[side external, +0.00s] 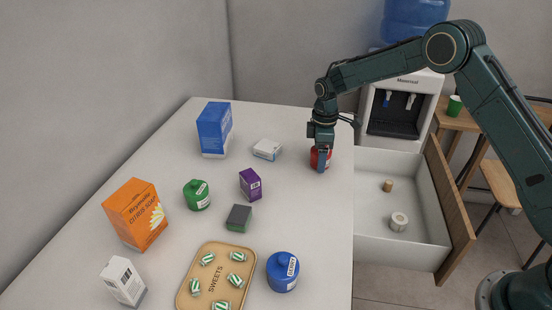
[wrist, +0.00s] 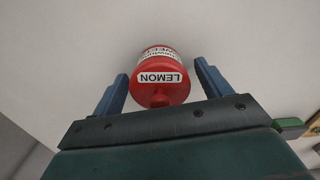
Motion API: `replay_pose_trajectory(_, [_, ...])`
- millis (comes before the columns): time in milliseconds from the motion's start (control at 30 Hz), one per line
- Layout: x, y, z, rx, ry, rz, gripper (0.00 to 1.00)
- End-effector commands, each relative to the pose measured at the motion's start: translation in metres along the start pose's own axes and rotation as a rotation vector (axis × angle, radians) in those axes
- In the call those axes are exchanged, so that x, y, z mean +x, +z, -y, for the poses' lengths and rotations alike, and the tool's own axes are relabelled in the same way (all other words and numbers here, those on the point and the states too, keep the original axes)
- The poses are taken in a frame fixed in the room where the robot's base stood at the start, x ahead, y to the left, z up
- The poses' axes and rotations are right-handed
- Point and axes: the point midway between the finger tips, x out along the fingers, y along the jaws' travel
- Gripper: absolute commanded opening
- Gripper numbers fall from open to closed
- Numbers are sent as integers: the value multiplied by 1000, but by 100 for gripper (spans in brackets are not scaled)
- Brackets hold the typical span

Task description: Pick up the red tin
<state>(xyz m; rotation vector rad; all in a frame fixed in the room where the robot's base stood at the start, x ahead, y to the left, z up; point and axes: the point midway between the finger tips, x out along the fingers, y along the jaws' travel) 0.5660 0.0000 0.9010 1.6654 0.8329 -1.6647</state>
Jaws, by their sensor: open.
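The red tin (side external: 328,157) stands near the right edge of the white counter in the side view, partly hidden behind my gripper (side external: 321,160). In the wrist view the red tin (wrist: 160,75) has a white label reading LEMON, and my gripper (wrist: 156,88) has its two blue fingers apart, one on each side of it. A gap shows between each finger and the tin in this view. The gripper is open and holds nothing.
A white box (side external: 267,149), a purple box (side external: 250,184) and a blue box (side external: 214,129) stand to the left. A green tin (side external: 197,195), a blue tin (side external: 283,271) and a sweets tray (side external: 187,291) are nearer. An open drawer (side external: 419,215) lies right of the counter.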

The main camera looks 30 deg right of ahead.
Motion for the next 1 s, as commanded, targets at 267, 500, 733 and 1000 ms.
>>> replay_pose_trajectory(267, [0, 0, 0, 0, 0, 0, 77])
replay_pose_trajectory(500, [0, 0, 0, 0, 0, 0, 44])
replay_pose_trajectory(733, [-1, 0, 0, 0, 0, 0, 26])
replay_pose_trajectory(1000, [-5, 0, 0, 0, 1, -1, 26])
